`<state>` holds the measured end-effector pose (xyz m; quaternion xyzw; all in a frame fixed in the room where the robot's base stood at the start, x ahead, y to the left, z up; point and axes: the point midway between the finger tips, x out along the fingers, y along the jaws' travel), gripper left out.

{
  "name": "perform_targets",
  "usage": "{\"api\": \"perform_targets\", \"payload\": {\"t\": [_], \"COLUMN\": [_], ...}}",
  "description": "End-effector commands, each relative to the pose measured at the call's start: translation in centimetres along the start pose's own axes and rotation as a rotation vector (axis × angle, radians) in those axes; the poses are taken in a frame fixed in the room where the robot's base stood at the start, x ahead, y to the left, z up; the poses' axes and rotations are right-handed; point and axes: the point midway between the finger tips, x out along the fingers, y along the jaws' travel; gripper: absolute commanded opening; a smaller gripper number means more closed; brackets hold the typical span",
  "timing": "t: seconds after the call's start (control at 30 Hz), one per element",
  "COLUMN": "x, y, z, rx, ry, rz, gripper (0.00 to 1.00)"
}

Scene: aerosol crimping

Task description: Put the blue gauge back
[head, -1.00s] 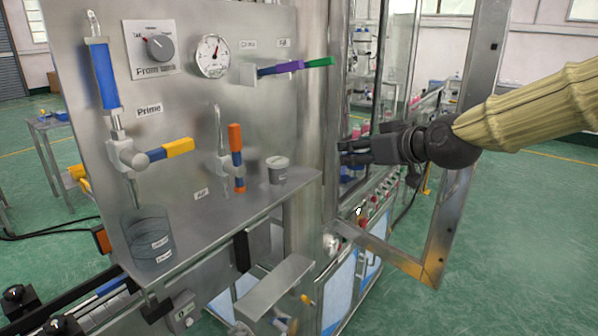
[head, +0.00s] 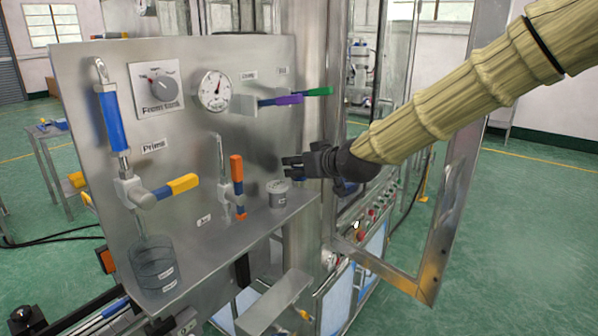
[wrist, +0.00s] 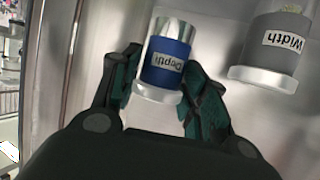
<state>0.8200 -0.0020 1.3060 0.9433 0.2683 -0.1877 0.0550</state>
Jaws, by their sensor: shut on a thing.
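The blue gauge (wrist: 168,62), a short cylinder with a blue band, a shiny end and a "Depth" label, is between the fingers of my gripper (wrist: 160,70) in the wrist view. My gripper is shut on it. A grey gauge (wrist: 275,50) labelled "Width" is to its right, apart from it. In the head view my gripper (head: 292,168) is above the right end of the metal shelf (head: 225,240), close to the grey gauge (head: 278,195) standing there.
The metal panel (head: 75,85) behind the shelf carries a dial, a knob and valves. A clear beaker (head: 154,266) stands at the shelf's left. A framed door (head: 440,245) stands open at right.

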Motion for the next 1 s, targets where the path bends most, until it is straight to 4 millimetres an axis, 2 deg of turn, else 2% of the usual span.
{"api": "perform_targets", "payload": {"t": [0.23, 0.6, 0.97, 1.0], "x": [0.7, 1.7, 1.9, 1.9], "y": [-0.2, -0.2, -0.2, -0.2], "z": [0.3, 3.0, 3.5, 3.4], "rx": [0.001, 0.000, -0.001, -0.001], "ry": [0.000, 0.000, 0.001, 0.001], "rz": [0.000, -0.001, 0.000, 0.000], "gripper": [0.16, 0.16, 0.16, 0.48]}}
